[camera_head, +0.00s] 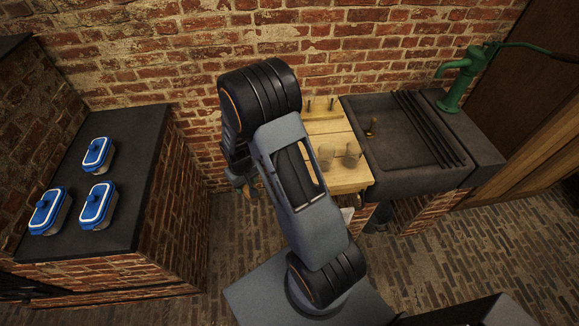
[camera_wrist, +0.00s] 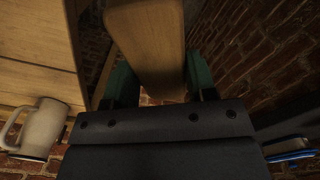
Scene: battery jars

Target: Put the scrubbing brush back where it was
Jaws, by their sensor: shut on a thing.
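The scrubbing brush shows in the wrist view as a wooden block (camera_wrist: 147,38) between the two green fingers of my gripper (camera_wrist: 160,78). My gripper is shut on it. The bristles are hidden from this side. In the head view my gripper (camera_head: 246,186) is mostly hidden behind my arm, and only a small brown bit of the held thing shows. It hangs left of the wooden worktop (camera_head: 349,184), over the gap beside the brick wall. The worktop also shows at the left in the wrist view (camera_wrist: 30,75).
Two mugs (camera_head: 352,156) stand on the worktop; one shows in the wrist view (camera_wrist: 40,128). Upright pegs (camera_head: 308,105) stand at its back. Right of it are a dark sink (camera_head: 400,182) and a green pump (camera_head: 463,80). Three blue-lidded containers (camera_head: 97,203) stand on the left counter (camera_head: 140,150).

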